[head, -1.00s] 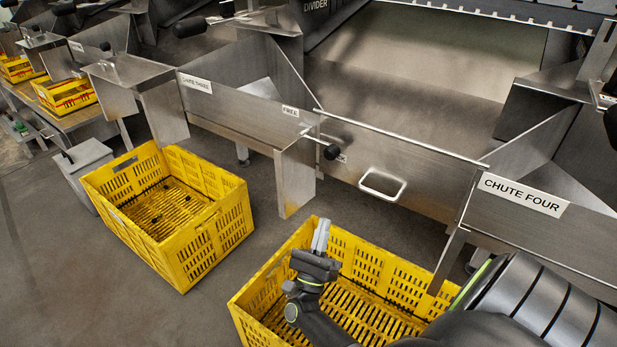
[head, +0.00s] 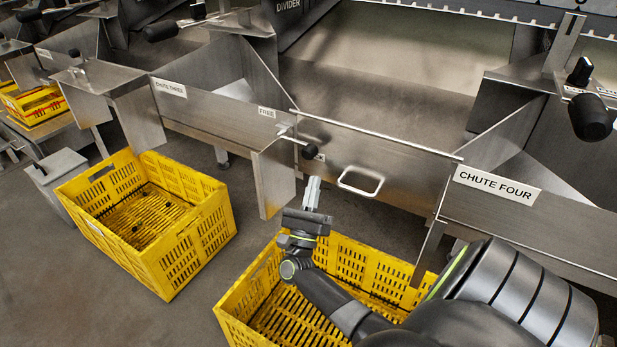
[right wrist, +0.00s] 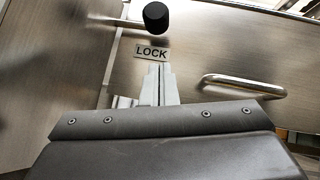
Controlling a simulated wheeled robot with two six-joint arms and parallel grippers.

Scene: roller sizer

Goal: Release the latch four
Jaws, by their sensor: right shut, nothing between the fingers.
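My right gripper (head: 312,182) is shut and empty, fingers pointing up just below the knob. In the right wrist view its fingertips (right wrist: 159,68) reach the lower edge of the LOCK label, with the black knob (right wrist: 156,17) apart above them. My left gripper is not in view.
A bar handle (head: 361,182) sticks out of the gate right of my fingers. A yellow crate (head: 240,310) stands below my right arm, another (head: 150,255) to the left. A steel side plate (head: 273,180) juts out left of the gripper.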

